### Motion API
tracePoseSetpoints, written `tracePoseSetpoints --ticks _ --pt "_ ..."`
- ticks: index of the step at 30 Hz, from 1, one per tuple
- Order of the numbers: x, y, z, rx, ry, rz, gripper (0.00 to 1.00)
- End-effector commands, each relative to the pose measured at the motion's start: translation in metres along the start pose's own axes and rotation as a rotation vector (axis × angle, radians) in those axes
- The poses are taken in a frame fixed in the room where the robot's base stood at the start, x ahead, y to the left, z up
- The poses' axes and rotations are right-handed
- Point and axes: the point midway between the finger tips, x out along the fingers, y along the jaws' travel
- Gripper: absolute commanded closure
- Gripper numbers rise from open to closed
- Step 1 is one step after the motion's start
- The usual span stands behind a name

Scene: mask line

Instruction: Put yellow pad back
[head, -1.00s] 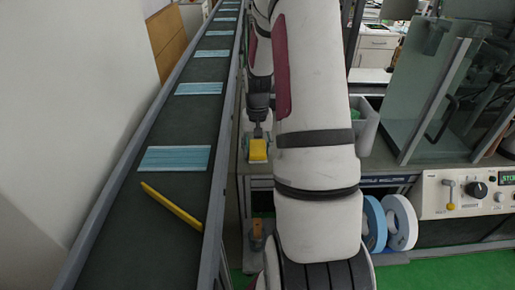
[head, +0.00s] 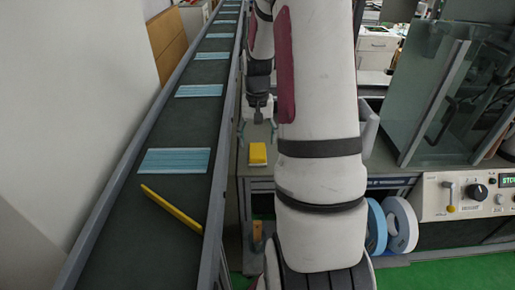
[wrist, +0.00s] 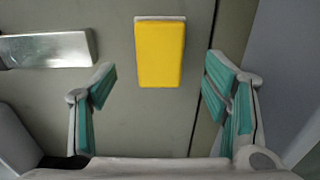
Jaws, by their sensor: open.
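The yellow pad (head: 258,154) is a small block with a pale edge. It lies on the grey worktop near its front edge, just right of the conveyor. In the wrist view the yellow pad (wrist: 160,55) lies flat and whole in sight, beyond and between the fingertips. My gripper (head: 258,131) is open and empty, apart from the pad, on its far side in the head view. In the wrist view the teal-lined fingers of my gripper (wrist: 161,84) are spread wide, with nothing between them.
The conveyor (head: 165,105) on the left carries several blue masks (head: 174,161) and a loose yellow bar (head: 171,208). A metal block (wrist: 48,49) lies left of the pad in the wrist view. A glass enclosure (head: 432,90) stands on the right. My arm hides part of the worktop.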

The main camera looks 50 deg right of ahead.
Motion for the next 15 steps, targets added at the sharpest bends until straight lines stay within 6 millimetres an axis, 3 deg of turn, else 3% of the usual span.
tracePoseSetpoints --ticks 6,15 --pt "-0.043 0.0 -0.001 -0.001 0.004 0.0 0.31" --pt "-0.071 -0.004 0.003 -0.011 0.005 -0.001 0.31"
